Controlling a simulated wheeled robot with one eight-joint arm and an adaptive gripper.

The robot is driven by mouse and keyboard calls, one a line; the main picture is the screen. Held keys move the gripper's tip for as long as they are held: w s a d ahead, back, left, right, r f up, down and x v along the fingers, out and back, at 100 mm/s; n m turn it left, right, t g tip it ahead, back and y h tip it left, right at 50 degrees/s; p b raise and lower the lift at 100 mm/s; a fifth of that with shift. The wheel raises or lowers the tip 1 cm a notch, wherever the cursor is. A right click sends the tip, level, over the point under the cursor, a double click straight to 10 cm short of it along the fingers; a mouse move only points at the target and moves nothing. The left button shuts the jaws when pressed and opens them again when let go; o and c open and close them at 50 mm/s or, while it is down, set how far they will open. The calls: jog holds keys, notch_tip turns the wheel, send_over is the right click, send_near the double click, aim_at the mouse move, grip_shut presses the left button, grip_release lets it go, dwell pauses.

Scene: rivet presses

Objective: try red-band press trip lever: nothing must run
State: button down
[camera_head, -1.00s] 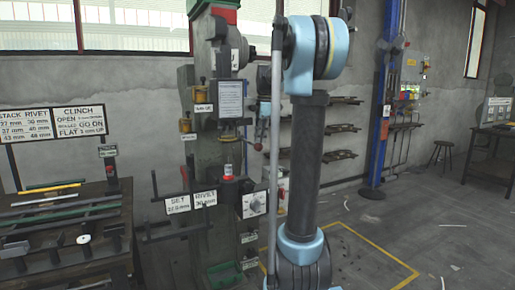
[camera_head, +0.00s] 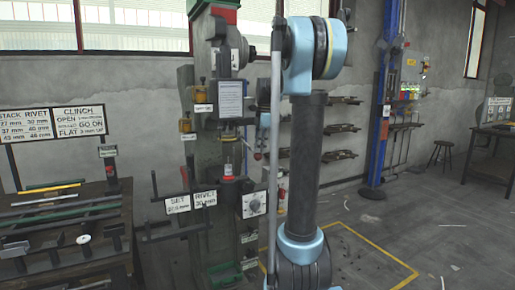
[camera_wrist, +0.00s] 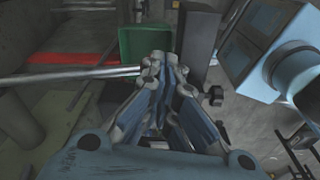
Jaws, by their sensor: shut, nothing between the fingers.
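The press (camera_head: 212,140) stands left of my arm in the head view. My gripper (camera_wrist: 157,62) is shut and empty in the wrist view. A metal rod (camera_wrist: 85,75) runs up to near its fingertips; I cannot tell whether they touch. A green box-like part (camera_wrist: 138,38) lies just beyond. The head view does not show my gripper.
A bench (camera_head: 60,250) with bars and stack, rivet and clinch signs stands at the left. A blue column (camera_head: 383,110), a stool (camera_head: 441,152) and a table (camera_head: 490,140) stand to the right. The floor at right is mostly clear.

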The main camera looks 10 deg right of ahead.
jog(key=d, duration=0.1)
jog(key=d+r, duration=0.1)
jog(key=d, duration=0.1)
jog(key=shift+w, duration=0.15)
dwell(0.4)
notch_tip(320, 180, up, 12)
jog(key=d, duration=0.1)
jog(key=shift+w, duration=0.15)
jog(key=shift+d+f, duration=0.1)
dwell(0.4)
